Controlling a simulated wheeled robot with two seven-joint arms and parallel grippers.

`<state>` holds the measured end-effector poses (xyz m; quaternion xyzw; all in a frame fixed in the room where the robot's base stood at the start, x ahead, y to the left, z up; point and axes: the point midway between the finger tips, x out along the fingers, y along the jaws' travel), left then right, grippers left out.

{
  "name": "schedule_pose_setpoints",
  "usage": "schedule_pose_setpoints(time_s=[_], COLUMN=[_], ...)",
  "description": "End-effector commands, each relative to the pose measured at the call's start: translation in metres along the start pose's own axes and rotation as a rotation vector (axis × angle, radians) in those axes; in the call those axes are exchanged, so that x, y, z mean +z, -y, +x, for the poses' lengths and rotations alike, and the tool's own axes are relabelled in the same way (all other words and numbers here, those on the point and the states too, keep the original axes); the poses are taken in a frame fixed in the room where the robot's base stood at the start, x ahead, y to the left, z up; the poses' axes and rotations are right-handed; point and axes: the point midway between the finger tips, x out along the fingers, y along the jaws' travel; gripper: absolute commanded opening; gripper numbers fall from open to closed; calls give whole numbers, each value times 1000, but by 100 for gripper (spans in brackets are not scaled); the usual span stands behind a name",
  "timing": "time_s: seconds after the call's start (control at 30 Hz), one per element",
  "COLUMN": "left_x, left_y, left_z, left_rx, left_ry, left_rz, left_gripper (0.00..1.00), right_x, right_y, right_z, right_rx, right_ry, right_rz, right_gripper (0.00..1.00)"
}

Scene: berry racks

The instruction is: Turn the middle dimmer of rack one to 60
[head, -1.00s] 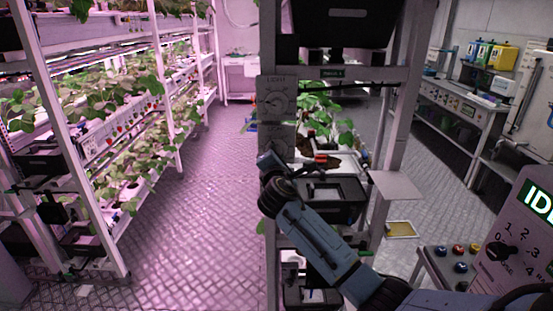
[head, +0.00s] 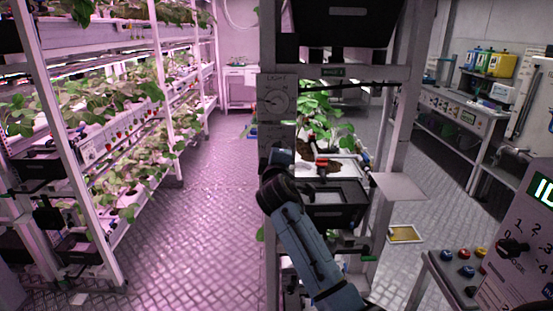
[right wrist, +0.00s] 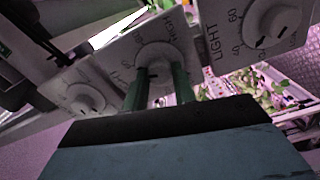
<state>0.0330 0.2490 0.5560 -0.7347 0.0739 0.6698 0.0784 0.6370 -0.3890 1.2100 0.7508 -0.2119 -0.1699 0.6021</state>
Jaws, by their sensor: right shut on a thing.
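The near rack's post carries light dimmers. In the head view the upper dimmer (head: 277,99) is clear, and my right gripper (head: 281,155) is at the one below it, covering most of that dial. In the right wrist view, three dimmers show in a row. The green fingers of my right gripper (right wrist: 158,88) stand either side of the knob of the middle dimmer (right wrist: 157,58) and are shut on it. Its pointer and exact setting are too dark to read. The other dimmers, at right (right wrist: 272,28) and left (right wrist: 84,98), are untouched. My left gripper is out of view.
Black trays (head: 335,214) and strawberry plants sit in the rack just right of the post. A grey shelf plate (head: 402,187) juts out right. A control panel (head: 515,255) stands at the lower right. The aisle floor (head: 190,220) at left is clear.

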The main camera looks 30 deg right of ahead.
Motion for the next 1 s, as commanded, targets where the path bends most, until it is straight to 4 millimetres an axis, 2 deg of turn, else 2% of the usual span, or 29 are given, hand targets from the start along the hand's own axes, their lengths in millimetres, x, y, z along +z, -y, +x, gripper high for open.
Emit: schedule_pose_setpoints(time_s=[0.3,0.77,0.8,0.93,1.0], left_x=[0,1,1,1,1], left_y=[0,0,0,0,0], left_z=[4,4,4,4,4], left_rx=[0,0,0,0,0], left_ry=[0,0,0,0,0], left_rz=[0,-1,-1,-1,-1], left_gripper=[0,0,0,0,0], right_x=[0,0,0,0,0], right_y=[1,1,1,1,0], right_z=[0,0,0,0,0], right_rx=[-3,-2,-2,-2,-1], right_ry=[-1,-1,-1,-1,0], right_rz=[88,97,97,96,96], right_gripper=[4,4,32,49,49])
